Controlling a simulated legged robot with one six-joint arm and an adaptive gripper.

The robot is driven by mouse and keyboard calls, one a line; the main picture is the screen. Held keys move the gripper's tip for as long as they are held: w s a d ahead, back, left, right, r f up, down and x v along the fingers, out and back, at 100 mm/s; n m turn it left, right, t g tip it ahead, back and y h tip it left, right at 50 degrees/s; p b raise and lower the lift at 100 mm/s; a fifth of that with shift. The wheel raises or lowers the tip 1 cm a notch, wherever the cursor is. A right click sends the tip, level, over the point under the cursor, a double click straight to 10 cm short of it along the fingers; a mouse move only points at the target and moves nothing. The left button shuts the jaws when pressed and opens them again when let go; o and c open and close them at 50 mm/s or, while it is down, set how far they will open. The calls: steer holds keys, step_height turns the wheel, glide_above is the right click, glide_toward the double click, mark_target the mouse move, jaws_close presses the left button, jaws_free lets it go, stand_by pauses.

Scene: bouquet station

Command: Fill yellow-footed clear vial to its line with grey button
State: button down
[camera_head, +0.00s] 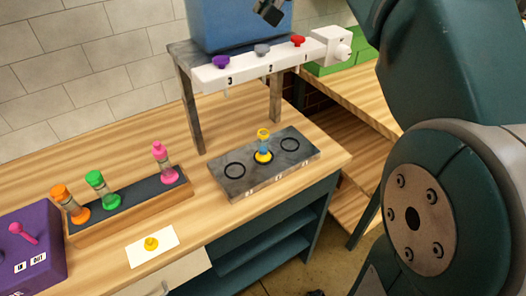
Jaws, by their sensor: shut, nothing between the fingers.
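The clear vial (263,145) with a yellow foot and a yellow top stands upright on the middle ring of the grey slab (240,187). Blue shows inside it; its line is too small to make out. The grey button (262,50) is the middle one on the white dispenser bar (250,72), between a purple button (221,62) and a red button (298,41). My gripper (270,12) is shut and empty, above and behind the grey button, in front of the blue tank (235,25). It is partly cut off by the top edge.
A rack (130,215) holds vials with orange, green and pink feet. A white card (138,254) with a yellow piece lies in front. A purple box (30,245) with a pink lever stands at left. A green tray (350,60) is behind.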

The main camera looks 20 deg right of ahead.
mark_target(263, 48)
step_height(263, 48, up, 4)
steer(key=shift+f, duration=0.15)
stand_by(0.3)
steer(key=shift+f, duration=4.4)
steer(key=shift+f, duration=0.1)
steer(key=shift+f, duration=0.25)
